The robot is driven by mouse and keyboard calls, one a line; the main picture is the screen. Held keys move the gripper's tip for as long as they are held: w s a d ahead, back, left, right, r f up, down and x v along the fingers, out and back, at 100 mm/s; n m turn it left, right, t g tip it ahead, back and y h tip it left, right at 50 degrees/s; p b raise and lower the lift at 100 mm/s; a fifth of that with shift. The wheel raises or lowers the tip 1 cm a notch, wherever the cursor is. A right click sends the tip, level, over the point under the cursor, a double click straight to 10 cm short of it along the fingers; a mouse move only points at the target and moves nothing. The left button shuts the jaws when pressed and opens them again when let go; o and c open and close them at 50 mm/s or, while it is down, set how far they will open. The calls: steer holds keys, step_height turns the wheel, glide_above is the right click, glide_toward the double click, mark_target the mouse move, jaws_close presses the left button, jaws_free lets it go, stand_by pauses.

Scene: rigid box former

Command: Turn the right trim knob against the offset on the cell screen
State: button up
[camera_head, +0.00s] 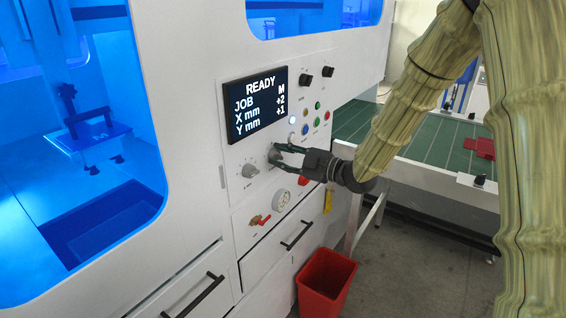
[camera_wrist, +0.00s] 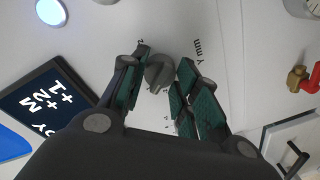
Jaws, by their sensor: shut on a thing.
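The cell screen (camera_head: 258,104) reads READY, JOB M, X mm +2, Y mm +1. It shows partly in the wrist view (camera_wrist: 45,98). The right trim knob (camera_wrist: 158,74) is a grey round knob on the white panel, with "Y mm" printed beside it. My gripper (camera_head: 281,155) reaches the panel from the right, below the screen. In the wrist view my gripper (camera_wrist: 163,66) has its green-padded fingers on both sides of the knob, shut on it. The left trim knob (camera_head: 249,170) sits free to the left, with a scale around it.
Coloured buttons (camera_head: 305,116) and two black switches (camera_head: 316,76) sit above my gripper. A gauge (camera_head: 282,201) and a red-handled brass valve (camera_head: 260,220) sit below. A red bin (camera_head: 325,282) stands on the floor. A green-topped table (camera_head: 425,141) is at the right.

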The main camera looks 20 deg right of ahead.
stand_by(0.3)
steer(key=o, duration=1)
steer(key=shift+d, duration=0.1)
steer(key=v, duration=1.2)
